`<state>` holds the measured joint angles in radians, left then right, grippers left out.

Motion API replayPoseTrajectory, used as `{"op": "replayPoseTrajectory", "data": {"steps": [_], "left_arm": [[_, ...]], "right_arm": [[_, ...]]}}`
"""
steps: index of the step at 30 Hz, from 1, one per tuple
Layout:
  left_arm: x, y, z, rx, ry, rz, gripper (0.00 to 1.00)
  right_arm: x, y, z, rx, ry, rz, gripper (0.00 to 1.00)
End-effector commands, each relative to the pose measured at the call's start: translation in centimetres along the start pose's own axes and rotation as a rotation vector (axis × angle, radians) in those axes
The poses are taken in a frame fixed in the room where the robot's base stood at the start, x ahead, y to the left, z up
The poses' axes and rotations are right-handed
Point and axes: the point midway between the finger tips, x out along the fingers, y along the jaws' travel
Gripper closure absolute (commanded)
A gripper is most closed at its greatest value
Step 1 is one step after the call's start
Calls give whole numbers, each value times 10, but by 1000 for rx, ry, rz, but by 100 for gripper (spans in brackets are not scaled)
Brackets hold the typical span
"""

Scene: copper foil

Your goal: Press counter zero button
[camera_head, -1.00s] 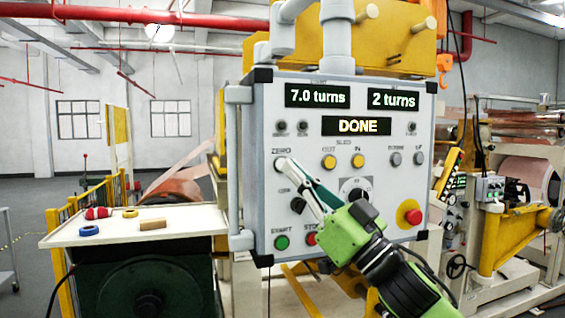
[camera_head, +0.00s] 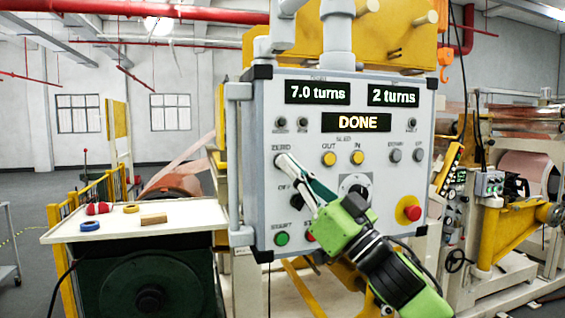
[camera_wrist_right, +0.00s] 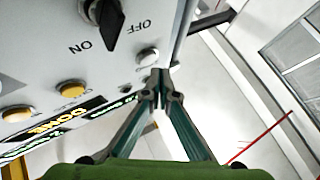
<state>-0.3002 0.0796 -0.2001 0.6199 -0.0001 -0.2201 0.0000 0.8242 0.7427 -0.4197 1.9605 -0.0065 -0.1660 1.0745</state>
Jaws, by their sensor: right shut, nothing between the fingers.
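The grey control panel (camera_head: 262,205) stands in front of me. Its displays read "7.0 turns" (camera_head: 317,93), "2 turns" (camera_head: 391,98) and "DONE" (camera_head: 357,122). My right gripper (camera_head: 282,160) is shut and empty, with its tips at the ZERO label at the panel's left side. The tips cover the ZERO button in the head view. In the wrist view a pale round button (camera_wrist_right: 147,57) lies right beside the right fingertips (camera_wrist_right: 161,76); I cannot tell whether they touch it. My left gripper is not in view.
Near the fingers are the ON/OFF knob (camera_wrist_right: 108,16), the green START button (camera_head: 281,239) and yellow buttons (camera_head: 328,159). A red emergency stop (camera_head: 409,212) sits at lower right. A side table (camera_head: 190,219) holds tape rolls and a block.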

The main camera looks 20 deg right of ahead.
Motion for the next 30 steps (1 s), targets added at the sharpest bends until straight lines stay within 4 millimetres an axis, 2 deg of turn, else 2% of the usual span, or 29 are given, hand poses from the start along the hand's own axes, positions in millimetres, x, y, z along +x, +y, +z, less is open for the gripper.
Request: {"op": "replayPoseTrajectory", "data": {"steps": [20,30], "left_arm": [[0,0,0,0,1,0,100],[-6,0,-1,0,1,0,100]], "right_arm": [[0,0,0,0,0,0,100],[6,4,4,1,0,0,100]]}}
